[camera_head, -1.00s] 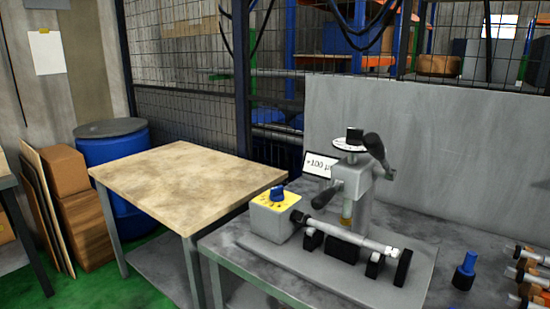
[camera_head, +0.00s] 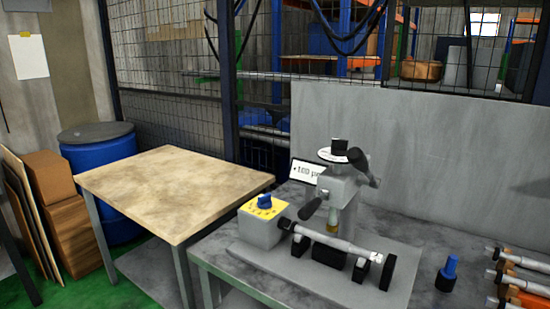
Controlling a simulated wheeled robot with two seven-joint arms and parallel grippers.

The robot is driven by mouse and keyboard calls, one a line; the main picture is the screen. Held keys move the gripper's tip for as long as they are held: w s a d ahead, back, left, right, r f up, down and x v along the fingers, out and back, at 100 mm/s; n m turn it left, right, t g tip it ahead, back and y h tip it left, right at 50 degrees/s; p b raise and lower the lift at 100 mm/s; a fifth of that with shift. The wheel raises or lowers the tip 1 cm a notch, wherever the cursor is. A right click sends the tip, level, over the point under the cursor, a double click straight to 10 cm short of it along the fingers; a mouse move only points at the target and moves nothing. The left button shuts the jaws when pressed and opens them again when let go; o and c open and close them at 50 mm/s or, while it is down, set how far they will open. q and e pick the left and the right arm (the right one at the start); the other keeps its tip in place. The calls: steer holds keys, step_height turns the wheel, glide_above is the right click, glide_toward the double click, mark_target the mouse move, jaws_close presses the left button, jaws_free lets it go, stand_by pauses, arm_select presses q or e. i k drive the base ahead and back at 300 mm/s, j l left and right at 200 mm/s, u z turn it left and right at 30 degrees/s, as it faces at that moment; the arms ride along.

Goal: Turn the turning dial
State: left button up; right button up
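The cylindrical grinder stands on a grey base plate (camera_head: 282,266) on the right-hand table. At its left a grey box has a yellow top plate (camera_head: 273,211) with a blue knob (camera_head: 265,201). On top of the grinder's upright head (camera_head: 345,192) is a white marked disc (camera_head: 327,155) with a black knob (camera_head: 339,146). I cannot tell for certain which of these two is the turning dial. Black handles (camera_head: 311,208) stick out from the head, and a small display (camera_head: 305,172) is beside it. Neither of my grippers is in view.
A wooden-topped table (camera_head: 170,190) stands to the left of the grinder. A grey panel (camera_head: 415,160) rises behind the grinder. A blue barrel (camera_head: 97,165) and brown boxes (camera_head: 50,182) stand far left.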

mark_target(264, 202)
steer(key=i+l+z, duration=0.1)
steer(key=i, duration=0.3)
steer(key=i+l+z, duration=0.1)
steer(key=i, duration=0.35)
steer(key=k, duration=0.2)
steer(key=j+u, duration=0.1)
steer(key=j, duration=0.35)
